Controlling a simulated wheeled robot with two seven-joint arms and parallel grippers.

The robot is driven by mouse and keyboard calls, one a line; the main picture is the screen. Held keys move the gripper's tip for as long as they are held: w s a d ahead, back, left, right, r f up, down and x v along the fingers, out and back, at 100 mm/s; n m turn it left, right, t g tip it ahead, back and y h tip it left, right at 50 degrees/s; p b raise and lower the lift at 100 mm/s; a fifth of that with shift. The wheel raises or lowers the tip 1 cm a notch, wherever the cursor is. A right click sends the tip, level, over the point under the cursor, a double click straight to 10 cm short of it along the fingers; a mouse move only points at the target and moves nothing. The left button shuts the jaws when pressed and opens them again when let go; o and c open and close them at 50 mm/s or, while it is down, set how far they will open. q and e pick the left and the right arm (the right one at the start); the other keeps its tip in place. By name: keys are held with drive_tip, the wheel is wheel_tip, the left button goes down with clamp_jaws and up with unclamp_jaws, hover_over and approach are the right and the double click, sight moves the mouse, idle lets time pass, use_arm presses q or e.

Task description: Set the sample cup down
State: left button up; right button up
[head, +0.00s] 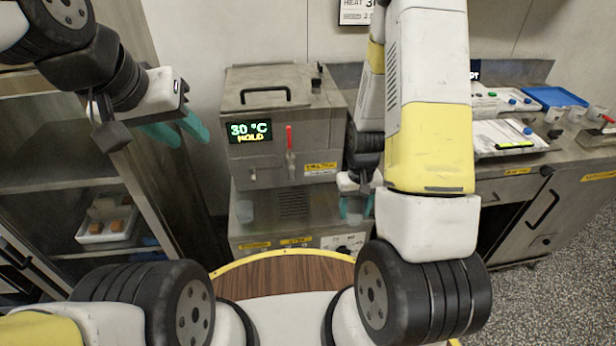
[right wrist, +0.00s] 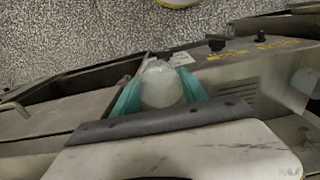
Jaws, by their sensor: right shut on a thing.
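The sample cup (right wrist: 160,86) is whitish and translucent. In the right wrist view it sits between the two teal fingers of my right gripper (right wrist: 158,92), which is shut on it. In the head view my right gripper (head: 356,208) hangs low in front of the steel machine's right side; the cup is hard to make out there. My left gripper (head: 178,132) is open and empty, up at the left, away from the cup.
The steel machine (head: 284,112) shows 30 °C HOLD and has a red-handled lever (head: 290,140). A counter at right holds a clipboard (head: 510,138) and a blue tray (head: 555,97). A shelf stands left.

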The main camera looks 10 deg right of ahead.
drive_tip(key=w+a, duration=0.1)
drive_tip(key=w, duration=0.3)
drive_tip(key=w+a, duration=0.2)
drive_tip(key=w, duration=0.2)
drive_tip(key=w+a+f, duration=0.1)
drive_tip(key=w+a, duration=0.1)
drive_tip(key=w, duration=0.2)
drive_tip(key=shift+a+f, duration=0.1)
drive_tip(key=shift+a, duration=0.1)
drive_tip(key=shift+w+a+f, duration=0.1)
drive_tip(key=shift+w+f, duration=0.05)
drive_tip(key=shift+f, duration=0.75)
drive_tip(key=shift+w+f, duration=0.15)
drive_tip(key=shift+f, duration=0.75)
drive_tip(key=shift+f, duration=0.15)
drive_tip(key=o, duration=1.3)
